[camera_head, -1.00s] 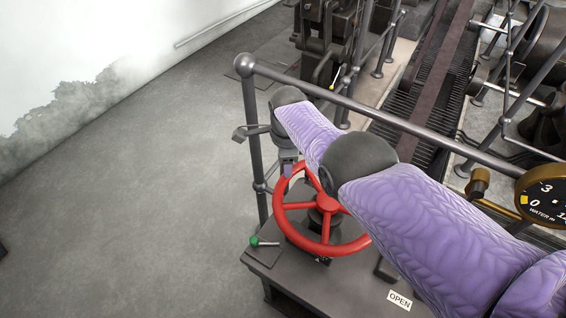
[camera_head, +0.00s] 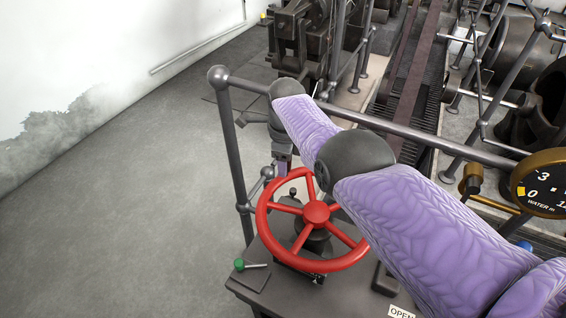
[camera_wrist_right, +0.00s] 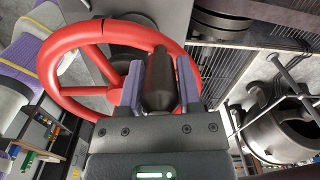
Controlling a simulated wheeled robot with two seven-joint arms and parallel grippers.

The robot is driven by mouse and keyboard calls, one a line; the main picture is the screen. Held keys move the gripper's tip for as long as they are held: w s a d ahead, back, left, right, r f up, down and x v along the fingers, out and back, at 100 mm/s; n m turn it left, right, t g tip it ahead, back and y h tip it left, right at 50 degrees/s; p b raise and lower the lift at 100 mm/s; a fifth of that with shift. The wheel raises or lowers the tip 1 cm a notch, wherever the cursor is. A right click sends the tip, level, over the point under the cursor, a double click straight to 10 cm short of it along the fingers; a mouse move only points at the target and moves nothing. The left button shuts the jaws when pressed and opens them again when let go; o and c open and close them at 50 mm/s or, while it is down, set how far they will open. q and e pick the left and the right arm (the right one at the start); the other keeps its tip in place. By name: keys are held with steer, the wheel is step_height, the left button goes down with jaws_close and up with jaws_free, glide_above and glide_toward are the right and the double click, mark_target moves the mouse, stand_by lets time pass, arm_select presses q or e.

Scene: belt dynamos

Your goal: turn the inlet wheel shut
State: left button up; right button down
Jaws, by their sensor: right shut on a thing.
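The red inlet wheel (camera_head: 316,212) stands on a dark pedestal, with its spokes and hub in plain sight. It also shows in the right wrist view (camera_wrist_right: 62,48). My right gripper (camera_head: 283,170) is at the far rim of the wheel, reached by my purple arm from the right. In the right wrist view my right gripper (camera_wrist_right: 160,85) is shut on the wheel's dark handle (camera_wrist_right: 160,80), with a finger on each side of it. The arm hides part of the wheel's right side. My left gripper is not in view.
A dark railing (camera_head: 410,133) runs behind the wheel, with a post at left. A green-knobbed lever (camera_head: 240,265) and an OPEN plate (camera_head: 401,312) are on the pedestal. A water gauge (camera_head: 543,190) is at right. The floor at left is clear.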

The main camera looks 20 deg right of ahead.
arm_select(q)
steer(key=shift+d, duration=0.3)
arm_select(e)
steer(key=shift+d, duration=0.15)
steer(key=shift+c, duration=1.4)
jaws_free()
steer(key=shift+d, duration=0.1)
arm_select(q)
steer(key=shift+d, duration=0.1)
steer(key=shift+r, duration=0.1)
arm_select(e)
steer(key=shift+r, duration=0.1)
step_height(320, 180, up, 9)
steer(key=p, duration=0.6)
steer(key=shift+p, duration=0.3)
steer(key=shift+r, duration=0.4)
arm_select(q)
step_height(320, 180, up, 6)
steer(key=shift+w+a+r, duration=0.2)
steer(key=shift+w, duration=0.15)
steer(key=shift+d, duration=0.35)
